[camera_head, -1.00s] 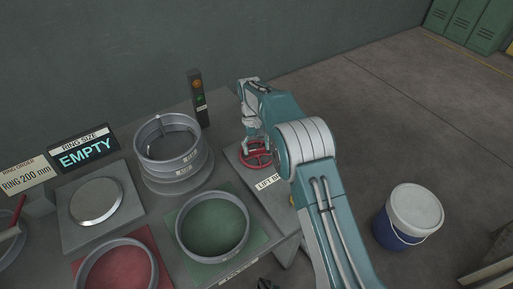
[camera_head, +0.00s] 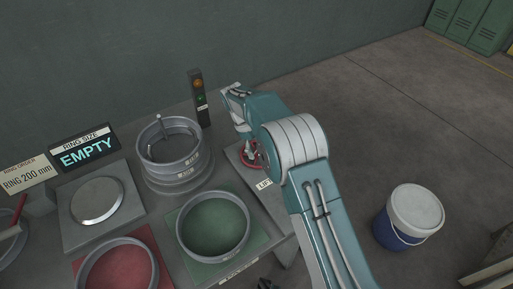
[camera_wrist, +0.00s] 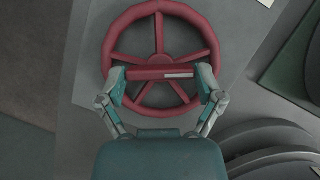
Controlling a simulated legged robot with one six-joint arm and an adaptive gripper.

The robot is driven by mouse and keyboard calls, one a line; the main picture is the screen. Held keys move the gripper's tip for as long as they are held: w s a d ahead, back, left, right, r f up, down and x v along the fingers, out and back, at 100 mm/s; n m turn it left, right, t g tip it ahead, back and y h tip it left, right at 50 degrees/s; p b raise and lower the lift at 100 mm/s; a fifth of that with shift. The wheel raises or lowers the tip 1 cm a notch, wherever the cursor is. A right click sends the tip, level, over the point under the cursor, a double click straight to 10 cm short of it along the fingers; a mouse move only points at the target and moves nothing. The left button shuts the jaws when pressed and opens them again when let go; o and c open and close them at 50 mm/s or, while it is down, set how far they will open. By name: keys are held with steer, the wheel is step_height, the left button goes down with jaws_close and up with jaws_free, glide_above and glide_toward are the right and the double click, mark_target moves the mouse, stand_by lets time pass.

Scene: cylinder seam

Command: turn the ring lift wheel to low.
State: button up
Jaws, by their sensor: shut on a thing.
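The red ring lift wheel (camera_head: 247,158) lies on a grey plate at the right of the bench, mostly hidden by my arm in the head view. In the wrist view the wheel (camera_wrist: 160,20) shows its round rim and several spokes. A red bar with a white mark (camera_wrist: 160,73) crosses the wheel. My gripper (camera_wrist: 160,78) has one finger at each end of this bar and is shut on it. In the head view my gripper (camera_head: 252,152) is at the wheel, partly behind my arm. The lift label (camera_head: 264,184) is partly covered.
Stacked metal rings (camera_head: 170,150) stand left of the wheel, with a signal post (camera_head: 199,97) behind showing a green light. A ring lies on a green mat (camera_head: 190,245), another on a red mat (camera_head: 78,268). The display (camera_head: 84,147) reads EMPTY. A bucket (camera_head: 410,215) stands on the floor.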

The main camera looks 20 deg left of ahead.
steer(key=shift+w+r+n+t, duration=0.2)
steer(key=shift+w+n+t, duration=0.05)
steer(key=shift+n+t, duration=0.05)
steer(key=o, duration=0.8)
steer(key=shift+o, duration=0.3)
steer(key=shift+f, duration=0.1)
steer(key=shift+s, duration=0.1)
steer(key=v, duration=1.2)
steer(key=shift+w, duration=0.25)
